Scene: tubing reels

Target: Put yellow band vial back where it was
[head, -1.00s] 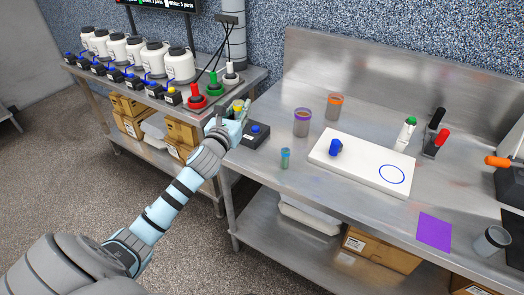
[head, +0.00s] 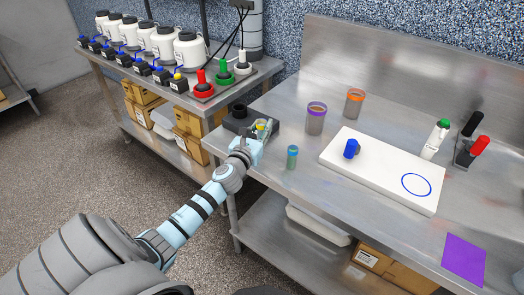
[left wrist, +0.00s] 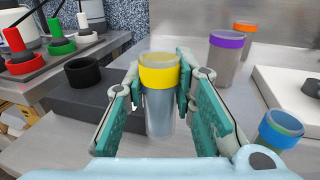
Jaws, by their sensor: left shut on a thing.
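The yellow band vial (head: 262,125) is a clear cup with a yellow rim. In the left wrist view the vial (left wrist: 159,100) stands upright between the two teal fingers. My left gripper (head: 256,137) is shut on it, also in the left wrist view (left wrist: 160,92). A black block (head: 270,126) with a raised black ring (head: 239,110) is close by at the bench's left end. In the left wrist view the ring (left wrist: 83,72) is left of the vial and looks empty. I cannot tell whether the vial touches the block. My right gripper is not in view.
A blue-banded vial (head: 292,157), a purple-banded one (head: 315,118) and an orange-banded one (head: 354,103) stand on the bench to the right. A white board (head: 380,178) holds a blue-capped item. Red, green and white plungers (head: 222,75) stand on the left bench.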

